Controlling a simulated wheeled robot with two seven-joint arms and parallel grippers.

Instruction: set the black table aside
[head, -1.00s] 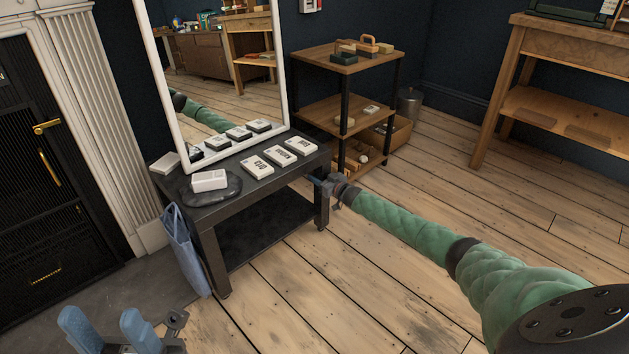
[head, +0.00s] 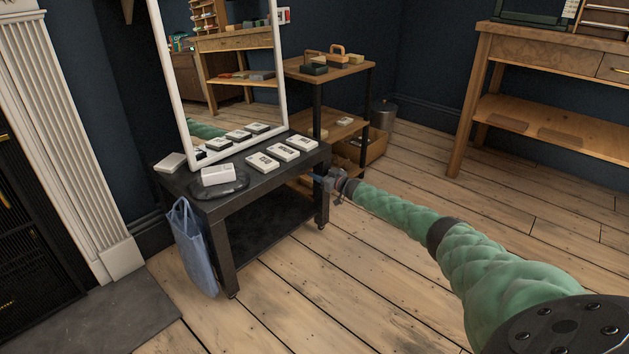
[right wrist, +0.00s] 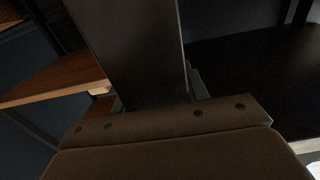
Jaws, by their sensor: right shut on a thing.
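The black table (head: 262,182) stands left of centre in the head view, with a lower shelf and a white-framed mirror (head: 165,80) on its top. Several white boxes (head: 263,163) and a dark stone-like slab (head: 215,188) with a white block on it lie on the top. A blue bag (head: 196,252) hangs at its front left. My right gripper (head: 326,180) is shut on the table at its right side, by the near right leg. In the right wrist view a dark upright part of the table (right wrist: 135,50) fills the middle, between the jaws. My left gripper is out of view.
A wooden workbench (head: 550,110) is at the right. A white fireplace surround (head: 75,130) and grey hearth (head: 95,320) are at the left. Plank floor is clear in front.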

